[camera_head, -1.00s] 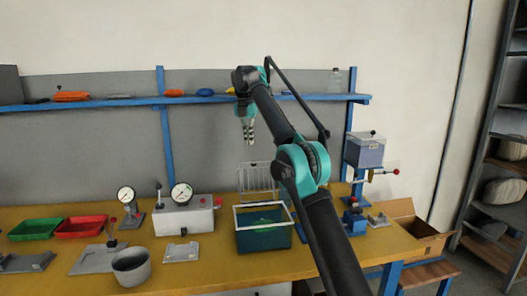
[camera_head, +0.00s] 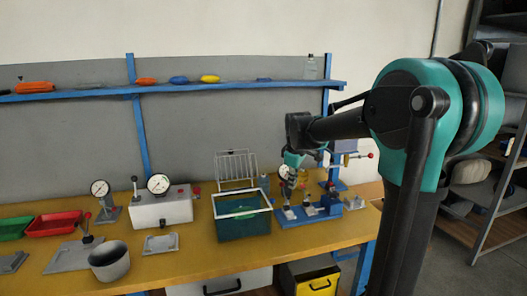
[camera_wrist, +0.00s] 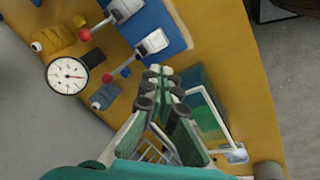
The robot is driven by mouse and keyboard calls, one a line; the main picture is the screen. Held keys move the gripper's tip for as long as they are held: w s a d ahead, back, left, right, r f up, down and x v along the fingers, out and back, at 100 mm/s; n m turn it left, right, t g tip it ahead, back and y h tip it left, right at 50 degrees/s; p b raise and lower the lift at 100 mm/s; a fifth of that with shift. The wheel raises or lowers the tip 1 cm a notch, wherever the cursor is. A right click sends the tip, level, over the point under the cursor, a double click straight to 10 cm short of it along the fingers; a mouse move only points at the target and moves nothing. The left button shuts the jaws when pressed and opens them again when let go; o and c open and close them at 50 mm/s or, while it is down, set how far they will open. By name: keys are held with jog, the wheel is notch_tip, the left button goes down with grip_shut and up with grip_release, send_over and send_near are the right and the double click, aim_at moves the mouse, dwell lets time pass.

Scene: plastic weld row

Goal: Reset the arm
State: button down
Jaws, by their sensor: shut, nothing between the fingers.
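My arm reaches in from the right of the head view, with its large teal joint close to the camera. My gripper (camera_head: 287,193) points down over the right part of the bench, just right of the dark green bin (camera_head: 243,228). In the wrist view my gripper (camera_wrist: 161,74) shows its fingertips together with nothing between them. The bench top with a blue fixture (camera_wrist: 150,35) lies beneath it there. Whether the fingertips touch anything below cannot be told.
A wire rack (camera_head: 235,168) stands behind the bin. A white gauge box (camera_head: 162,208), a grey cup (camera_head: 110,262) and a red tray (camera_head: 53,224) stand to the left. A blue shelf (camera_head: 90,92) runs along the wall. Open floor lies right of the bench.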

jog(key=s+d+f+m, duration=0.2)
jog(key=s+f+m, duration=0.2)
jog(key=s, duration=0.5)
jog(key=s+d+f+m, duration=0.3)
jog(key=s+f+m, duration=0.1)
jog(key=s+f, duration=0.4)
jog(key=s+d+f+m+t, duration=0.1)
jog(key=s+d+f+m, duration=0.2)
jog(key=s+f, duration=0.3)
jog(key=s+m, duration=0.1)
jog(key=s, duration=0.3)
jog(key=shift+d+f, duration=0.2)
jog(key=shift+a, duration=0.1)
